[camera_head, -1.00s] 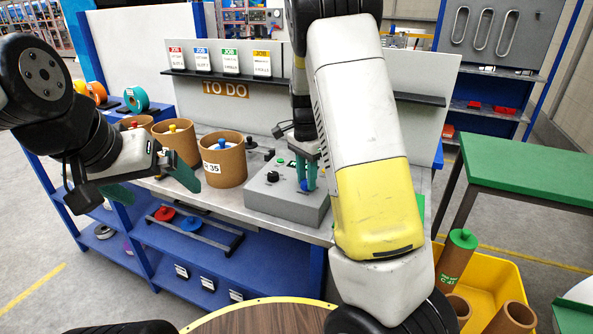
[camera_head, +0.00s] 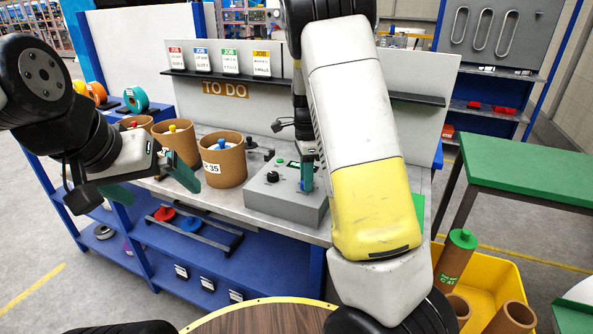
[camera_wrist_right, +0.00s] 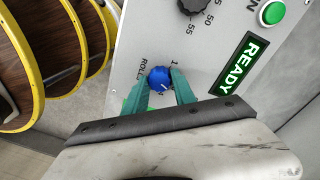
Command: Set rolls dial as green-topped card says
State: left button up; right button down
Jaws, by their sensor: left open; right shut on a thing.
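The green-topped card (camera_head: 230,62) stands on the black ledge above the bench, between the blue-topped and yellow-topped cards; its small print is too small to read. The grey control box (camera_head: 262,200) sits on the bench. In the right wrist view the blue rolls dial (camera_wrist_right: 158,78) is on the box face beside the word ROLLS, with a "1" mark near it. My right gripper (camera_wrist_right: 163,88) has its green fingers shut on the dial from both sides; it also shows over the box in the head view (camera_head: 306,178).
A black dial (camera_wrist_right: 196,5), a green button (camera_wrist_right: 272,13) and a READY display (camera_wrist_right: 239,63) share the box face. Brown tubs (camera_head: 222,165) stand left of the box. A yellow bin (camera_head: 490,282) with tubes stands at lower right.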

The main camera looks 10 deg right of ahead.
jog(key=c, duration=1)
grip_release()
jog(key=shift+c, duration=0.2)
jog(key=shift+w+r, duration=0.15)
jog(key=shift+r, duration=1.8)
jog(key=shift+w+r, duration=0.1)
jog(key=shift+r, duration=1.85)
jog(key=s+a+r+n+t+y, duration=0.1)
jog(key=s+r+n+t, duration=0.2)
jog(key=s+n, duration=0.6)
jog(key=s+a+r+n+t+y, duration=0.1)
jog(key=s+r+n+t, duration=0.2)
jog(key=s+r+n, duration=0.4)
jog(key=s+n, duration=0.2)
jog(key=s, duration=0.7)
jog(key=shift+s+a+r+n+t, duration=0.15)
jog(key=shift+s+a+n+t, duration=0.15)
jog(key=shift+t, duration=0.1)
